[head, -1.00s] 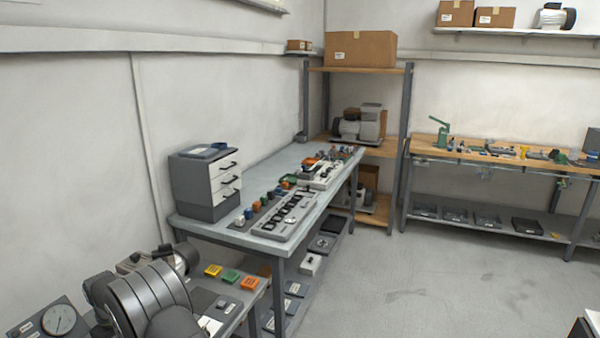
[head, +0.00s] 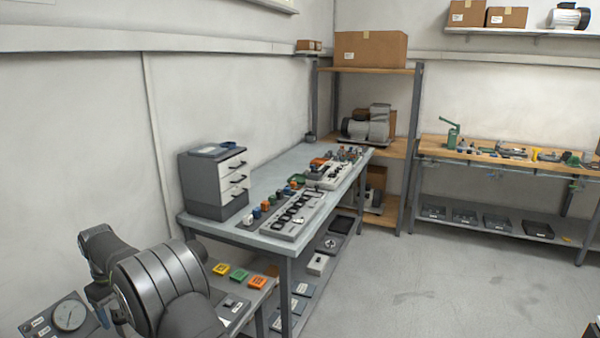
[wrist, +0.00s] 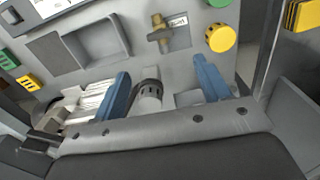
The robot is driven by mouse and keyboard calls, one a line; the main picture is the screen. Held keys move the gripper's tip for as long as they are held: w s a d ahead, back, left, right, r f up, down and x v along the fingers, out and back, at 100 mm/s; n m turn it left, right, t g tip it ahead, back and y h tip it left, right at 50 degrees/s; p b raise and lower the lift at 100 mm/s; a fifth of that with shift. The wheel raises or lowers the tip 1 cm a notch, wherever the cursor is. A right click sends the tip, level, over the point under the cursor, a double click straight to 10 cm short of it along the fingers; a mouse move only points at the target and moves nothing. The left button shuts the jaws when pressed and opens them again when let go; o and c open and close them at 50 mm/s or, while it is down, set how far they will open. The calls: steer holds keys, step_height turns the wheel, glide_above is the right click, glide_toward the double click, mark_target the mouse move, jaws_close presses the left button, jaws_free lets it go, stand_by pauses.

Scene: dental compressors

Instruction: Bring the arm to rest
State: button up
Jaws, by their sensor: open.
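My gripper (wrist: 163,88) shows in the wrist view with its two blue fingers apart. Nothing is visibly clamped between them. A grey cylindrical part with a black ribbed piece (wrist: 148,94) shows between and beyond the fingers; I cannot tell how far below it is. In the head view my arm is folded at the lower left, in front of the low bench, and the fingers cannot be made out clearly there.
A grey panel (wrist: 130,70) lies under the gripper, with a brass fitting (wrist: 160,34) and a yellow knob (wrist: 220,38). A gauge box (head: 68,318) stands left of my arm. A workbench (head: 262,240) with a drawer unit (head: 215,183) stands beyond. The floor (head: 430,290) at right is open.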

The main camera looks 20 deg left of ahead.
step_height(320, 180, up, 5)
step_height(320, 180, down, 18)
steer(key=shift+r, duration=0.15)
steer(key=shift+n, duration=0.3)
step_height(320, 180, up, 18)
step_height(320, 180, down, 18)
steer(key=m, duration=0.8)
steer(key=shift+m, duration=0.9)
